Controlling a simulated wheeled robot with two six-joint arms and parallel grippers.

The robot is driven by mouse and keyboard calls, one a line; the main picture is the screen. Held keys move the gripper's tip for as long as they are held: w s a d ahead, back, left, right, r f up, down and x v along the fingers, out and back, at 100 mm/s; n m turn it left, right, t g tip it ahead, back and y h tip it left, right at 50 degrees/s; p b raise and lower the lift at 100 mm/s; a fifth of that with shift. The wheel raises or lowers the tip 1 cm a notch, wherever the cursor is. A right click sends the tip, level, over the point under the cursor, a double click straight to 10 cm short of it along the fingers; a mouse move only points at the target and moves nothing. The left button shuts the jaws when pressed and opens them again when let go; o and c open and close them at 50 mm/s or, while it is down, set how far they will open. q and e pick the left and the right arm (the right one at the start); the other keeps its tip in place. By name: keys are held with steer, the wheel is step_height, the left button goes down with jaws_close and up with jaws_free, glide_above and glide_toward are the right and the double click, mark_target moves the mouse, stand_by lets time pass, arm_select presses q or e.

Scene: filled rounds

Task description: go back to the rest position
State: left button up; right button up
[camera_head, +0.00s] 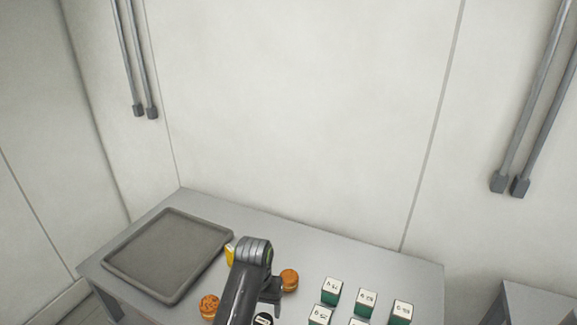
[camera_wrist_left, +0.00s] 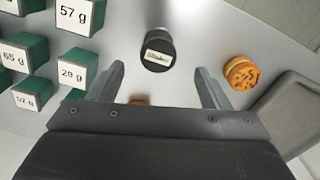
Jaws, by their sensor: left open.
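My left gripper (camera_head: 270,297) hangs over the grey table (camera_head: 300,236), right of the tray. In the left wrist view its two fingers (camera_wrist_left: 160,85) are spread apart with nothing between them. A black round piece with a white label (camera_wrist_left: 157,48) stands on the table beyond the fingertips; part of it shows at the lower edge of the head view (camera_head: 263,319). My right gripper is not in view.
An empty grey tray (camera_head: 118,272) lies at the table's left. Orange patterned rounds (camera_head: 209,306) (camera_head: 289,280) flank my left arm. Several green boxes with weight labels (camera_head: 332,290) stand to the right. A yellow thing (camera_head: 230,255) is partly hidden behind the arm.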

arm_select(q)
steer(key=s+a+f+n+t, duration=0.1)
steer(key=s+a+f, duration=0.2)
steer(key=s+a, duration=0.4)
steer(key=s+a+f+n+t, duration=0.1)
steer(key=s+a+f, duration=0.2)
steer(key=s+a, duration=0.35)
steer(key=s+a+r+t+y, duration=0.1)
steer(key=s+a+r, duration=0.25)
steer(key=s, duration=0.55)
steer(key=s+a+r+t+y, duration=0.1)
steer(key=s+a+r, duration=0.25)
steer(key=s, duration=0.45)
step_height(320, 180, down, 31)
steer(key=a+g+b, duration=0.2)
steer(key=b, duration=0.5)
steer(key=s+f+b, duration=0.2)
steer(key=s+f, duration=0.3)
steer(key=f, duration=0.3)
steer(key=s+d+f+b, duration=0.1)
steer(key=s+f+b, duration=0.2)
steer(key=s+f, duration=0.2)
steer(key=s+f+h+b, duration=0.1)
steer(key=s+f, duration=0.4)
steer(key=f, duration=0.6)
steer(key=shift+d+f+g+b, duration=0.35)
steer(key=shift+d+g+b, duration=0.05)
steer(key=shift+b, duration=0.35)
